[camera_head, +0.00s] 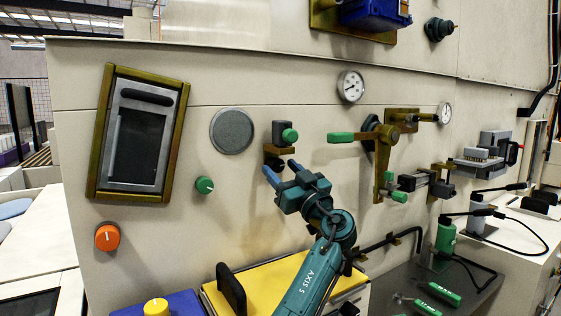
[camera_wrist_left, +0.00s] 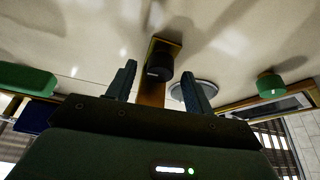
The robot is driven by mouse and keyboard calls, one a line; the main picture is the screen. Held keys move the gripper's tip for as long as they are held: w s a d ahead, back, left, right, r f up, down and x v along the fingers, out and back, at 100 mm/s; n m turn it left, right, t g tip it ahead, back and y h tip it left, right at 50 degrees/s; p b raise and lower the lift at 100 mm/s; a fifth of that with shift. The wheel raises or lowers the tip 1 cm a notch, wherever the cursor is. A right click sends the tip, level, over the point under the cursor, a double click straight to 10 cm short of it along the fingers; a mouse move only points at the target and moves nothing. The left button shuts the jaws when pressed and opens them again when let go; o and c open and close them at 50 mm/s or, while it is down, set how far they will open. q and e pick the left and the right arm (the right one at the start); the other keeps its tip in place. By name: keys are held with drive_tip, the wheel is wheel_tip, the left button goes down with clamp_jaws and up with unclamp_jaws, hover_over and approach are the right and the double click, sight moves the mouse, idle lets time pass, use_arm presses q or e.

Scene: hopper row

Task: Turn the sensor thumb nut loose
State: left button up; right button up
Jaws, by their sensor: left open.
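The sensor is a dark block with a green round front (camera_head: 288,135) on a small brass bracket (camera_head: 272,149) on the wall panel. A dark round nut, which looks like the thumb nut (camera_head: 274,162), sits under the bracket, partly hidden by my gripper. My left gripper (camera_head: 281,170) is open, its blue fingers pointing up at the nut from below. In the left wrist view the black nut (camera_wrist_left: 160,62) lies in line with the gap between the fingertips (camera_wrist_left: 158,74). I cannot tell whether they touch it. My right gripper is not in view.
A grey disc (camera_head: 232,131) and a green knob (camera_head: 204,185) are on the wall to the left. A green-handled lever (camera_head: 342,137) and a brass arm (camera_head: 383,160) stick out close on the right. A yellow-topped box (camera_head: 262,284) stands below.

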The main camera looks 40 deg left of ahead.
use_arm(q)
drive_tip(key=shift+w+a+r, duration=0.2)
drive_tip(key=shift+a, duration=0.35)
drive_tip(key=shift+c, duration=0.5)
